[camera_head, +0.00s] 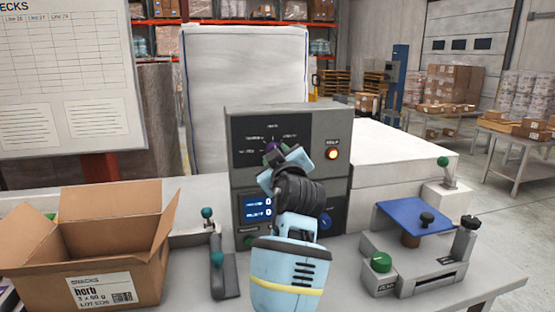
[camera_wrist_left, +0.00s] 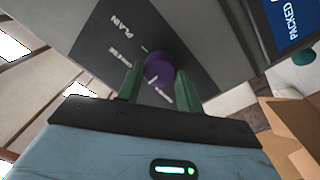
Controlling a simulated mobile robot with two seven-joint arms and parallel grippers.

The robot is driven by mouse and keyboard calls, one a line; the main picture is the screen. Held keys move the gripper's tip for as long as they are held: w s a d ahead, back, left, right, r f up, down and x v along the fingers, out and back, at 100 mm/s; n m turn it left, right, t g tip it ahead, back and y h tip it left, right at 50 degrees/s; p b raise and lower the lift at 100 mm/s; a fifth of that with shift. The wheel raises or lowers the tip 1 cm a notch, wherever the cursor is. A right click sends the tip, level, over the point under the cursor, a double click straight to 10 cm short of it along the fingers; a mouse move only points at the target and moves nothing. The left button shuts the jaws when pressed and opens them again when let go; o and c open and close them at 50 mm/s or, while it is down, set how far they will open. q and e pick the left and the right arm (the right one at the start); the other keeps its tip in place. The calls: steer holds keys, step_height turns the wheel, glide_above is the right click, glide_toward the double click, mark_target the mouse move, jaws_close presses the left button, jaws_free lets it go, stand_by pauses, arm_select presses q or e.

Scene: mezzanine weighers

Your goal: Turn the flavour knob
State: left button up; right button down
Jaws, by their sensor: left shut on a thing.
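The purple flavour knob (camera_head: 271,146) sits on the dark upper panel (camera_head: 246,130) of a grey control box, with small white labels around it. In the left wrist view the knob (camera_wrist_left: 157,66) stands between my two green fingers. The label PLAIN and another that looks like CHEESE show on the panel beside it. My left gripper (camera_wrist_left: 158,80) is shut on the knob. In the head view my left arm reaches up in front of the box and partly covers the knob and panel. I cannot tell which label the knob points to. My right gripper is in neither view.
Beside the knob is a lit orange button (camera_head: 332,154); below is a blue display (camera_head: 258,208). An open cardboard box (camera_head: 120,283) stands at left, near a teal-knobbed lever (camera_head: 216,258). A blue-topped weigher (camera_head: 414,216) with a green knob stands at right.

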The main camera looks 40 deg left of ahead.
arm_select(q)
steer(key=o, duration=0.9)
steer(key=shift+o, duration=0.5)
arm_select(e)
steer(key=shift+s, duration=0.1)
arm_select(q)
steer(key=shift+s, duration=0.1)
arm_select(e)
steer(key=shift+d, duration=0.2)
